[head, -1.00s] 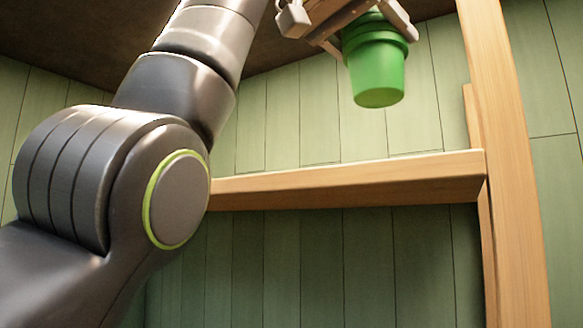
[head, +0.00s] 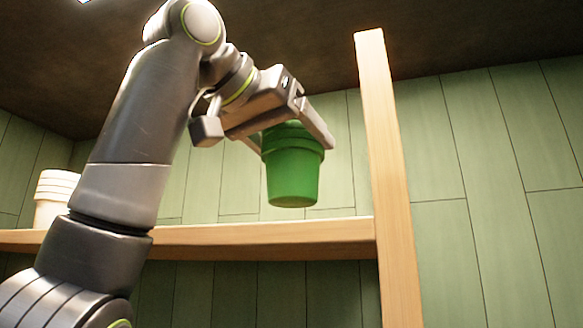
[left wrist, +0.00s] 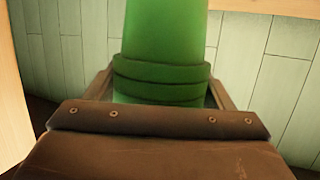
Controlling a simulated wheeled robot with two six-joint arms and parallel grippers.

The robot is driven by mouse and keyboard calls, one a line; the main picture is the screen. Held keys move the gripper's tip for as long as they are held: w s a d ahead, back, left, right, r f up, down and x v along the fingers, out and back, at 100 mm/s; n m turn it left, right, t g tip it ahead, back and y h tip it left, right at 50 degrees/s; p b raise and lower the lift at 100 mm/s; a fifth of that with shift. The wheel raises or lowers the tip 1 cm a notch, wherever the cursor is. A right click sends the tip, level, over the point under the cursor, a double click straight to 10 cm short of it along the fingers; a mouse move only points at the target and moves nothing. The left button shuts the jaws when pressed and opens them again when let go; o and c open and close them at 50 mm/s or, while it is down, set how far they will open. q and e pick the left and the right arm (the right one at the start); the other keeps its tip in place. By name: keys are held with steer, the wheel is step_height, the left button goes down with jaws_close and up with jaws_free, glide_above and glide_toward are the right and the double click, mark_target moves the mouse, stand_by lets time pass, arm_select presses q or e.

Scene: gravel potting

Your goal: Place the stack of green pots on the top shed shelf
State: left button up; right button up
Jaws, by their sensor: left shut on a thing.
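The stack of green pots (head: 293,172) hangs upright from my left gripper (head: 285,128), rims at the top and base down. The gripper is shut on it near the rims. The stack also shows in the left wrist view (left wrist: 163,40), between the fingers. In the head view its base appears a little above the front edge of the top shed shelf (head: 260,239), left of the wooden post. I cannot tell how far over the shelf it is in depth. My right gripper is not in view.
A stack of white pots (head: 55,195) stands at the shelf's left end, partly behind my left arm. An upright wooden post (head: 388,180) bounds the shelf on the right. The visible shelf between the white pots and the post looks clear.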

mark_target(291, 169)
arm_select(q)
steer(key=shift+f, duration=1.9)
steer(key=shift+f, duration=0.2)
steer(key=o, duration=1.1)
steer(key=shift+c, duration=0.2)
steer(key=shift+r, duration=0.15)
